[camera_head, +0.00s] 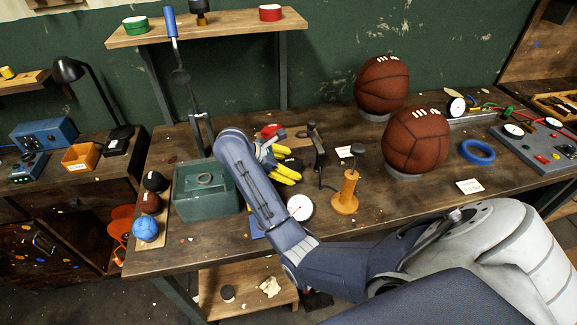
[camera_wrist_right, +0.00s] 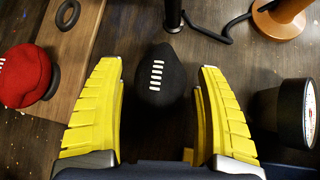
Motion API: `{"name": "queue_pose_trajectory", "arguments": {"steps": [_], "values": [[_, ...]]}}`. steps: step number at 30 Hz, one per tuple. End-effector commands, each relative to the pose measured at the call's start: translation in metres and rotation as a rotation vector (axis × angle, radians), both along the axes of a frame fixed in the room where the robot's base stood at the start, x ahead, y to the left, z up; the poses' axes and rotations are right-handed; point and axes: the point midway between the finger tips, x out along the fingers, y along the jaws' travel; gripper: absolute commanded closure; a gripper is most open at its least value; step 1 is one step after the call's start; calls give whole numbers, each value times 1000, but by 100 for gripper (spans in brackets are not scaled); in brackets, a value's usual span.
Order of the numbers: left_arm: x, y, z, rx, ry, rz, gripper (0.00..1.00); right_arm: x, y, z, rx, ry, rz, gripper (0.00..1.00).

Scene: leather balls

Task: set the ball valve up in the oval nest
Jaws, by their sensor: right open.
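My right gripper (camera_head: 286,172), with yellow ribbed fingers, is low over the middle of the bench. In the right wrist view the open fingers (camera_wrist_right: 160,85) have a small black rounded piece with white lace marks (camera_wrist_right: 157,82) between them, with gaps on both sides. It looks like the ball valve, though its label cannot be read. It shows partly behind the fingers in the head view (camera_head: 293,163). A dark ring (camera_wrist_right: 67,14) lies on a wooden board (camera_wrist_right: 85,55); I cannot tell whether it is the oval nest. My left gripper is not in view.
A red laced piece (camera_wrist_right: 25,76) sits left of the fingers; a gauge (camera_wrist_right: 308,113) is close on their right. An orange stand (camera_head: 345,195) and two brown balls (camera_head: 417,140) stand to the right. A green bin (camera_head: 200,197) is left.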

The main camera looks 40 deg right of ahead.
Motion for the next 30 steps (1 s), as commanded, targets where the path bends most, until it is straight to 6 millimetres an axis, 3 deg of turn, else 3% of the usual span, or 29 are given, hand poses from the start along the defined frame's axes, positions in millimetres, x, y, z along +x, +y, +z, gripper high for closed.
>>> {"name": "queue_pose_trajectory", "arguments": {"steps": [5, 21, 30], "values": [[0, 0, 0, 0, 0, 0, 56, 1, 5, 6, 1, -2, 0, 28], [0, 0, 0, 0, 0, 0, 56, 7, 49, 47, 2, -1, 1, 28], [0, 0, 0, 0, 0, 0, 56, 7, 55, 54, 0, -1, -1, 28]]}}
